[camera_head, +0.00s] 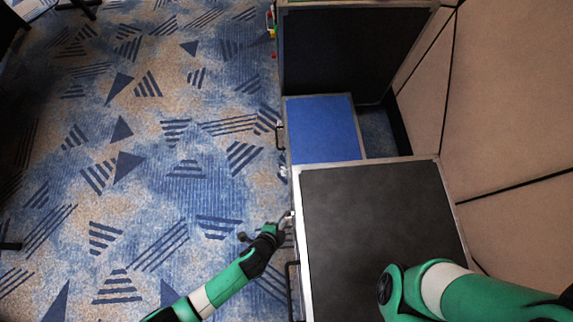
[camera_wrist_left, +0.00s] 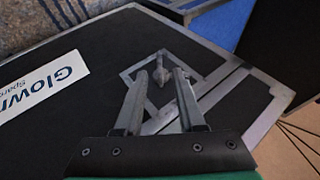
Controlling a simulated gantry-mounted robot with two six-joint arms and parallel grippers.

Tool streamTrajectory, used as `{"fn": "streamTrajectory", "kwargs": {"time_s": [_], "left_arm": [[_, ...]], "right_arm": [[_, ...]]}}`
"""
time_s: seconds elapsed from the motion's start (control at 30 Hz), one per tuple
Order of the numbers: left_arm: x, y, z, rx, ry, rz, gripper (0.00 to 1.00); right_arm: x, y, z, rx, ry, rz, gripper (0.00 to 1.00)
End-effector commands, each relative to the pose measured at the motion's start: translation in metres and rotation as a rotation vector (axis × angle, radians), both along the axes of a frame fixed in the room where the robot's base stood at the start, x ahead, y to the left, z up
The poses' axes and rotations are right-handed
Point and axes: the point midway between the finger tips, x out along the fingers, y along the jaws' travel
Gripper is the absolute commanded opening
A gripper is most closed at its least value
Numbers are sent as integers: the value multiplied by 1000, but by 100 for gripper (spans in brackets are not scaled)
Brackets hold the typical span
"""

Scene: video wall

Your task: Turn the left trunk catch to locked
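The black trunk with silver edges (camera_head: 380,215) stands at the lower right in the head view. Its side face (camera_wrist_left: 90,50) fills much of the left wrist view. There, a small grey metal catch (camera_wrist_left: 160,58) sits in a diamond-shaped metal plate near the trunk's corner. My left gripper (camera_head: 287,220) is at the trunk's left side in the head view. In the left wrist view its two fingers (camera_wrist_left: 162,76) are apart, with the catch in the gap between their tips. I cannot tell whether they touch it. My right gripper is out of view.
A blue-topped case (camera_head: 322,128) and another dark case (camera_head: 345,50) stand beyond the trunk. A white label (camera_wrist_left: 40,92) is on the trunk's side. A beige padded wall (camera_head: 515,100) is at right. Patterned carpet (camera_head: 150,190) lies open at left.

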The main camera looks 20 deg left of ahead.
Motion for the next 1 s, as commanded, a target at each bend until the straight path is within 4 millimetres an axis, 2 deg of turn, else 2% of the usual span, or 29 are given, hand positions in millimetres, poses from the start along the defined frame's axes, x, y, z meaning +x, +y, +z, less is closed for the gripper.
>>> {"fn": "streamTrajectory", "kwargs": {"time_s": [0.03,0.2,0.53,0.77,1.0], "left_arm": [[8,-1,-16,-1,0,3,39],[23,-4,-30,-1,-1,2,39],[27,-5,-31,-1,0,1,39],[27,-5,-31,-1,0,1,0],[27,-5,-31,-1,-1,0,0]], "right_arm": [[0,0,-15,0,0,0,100],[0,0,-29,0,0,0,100],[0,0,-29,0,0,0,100],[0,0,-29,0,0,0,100],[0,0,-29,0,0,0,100]]}}
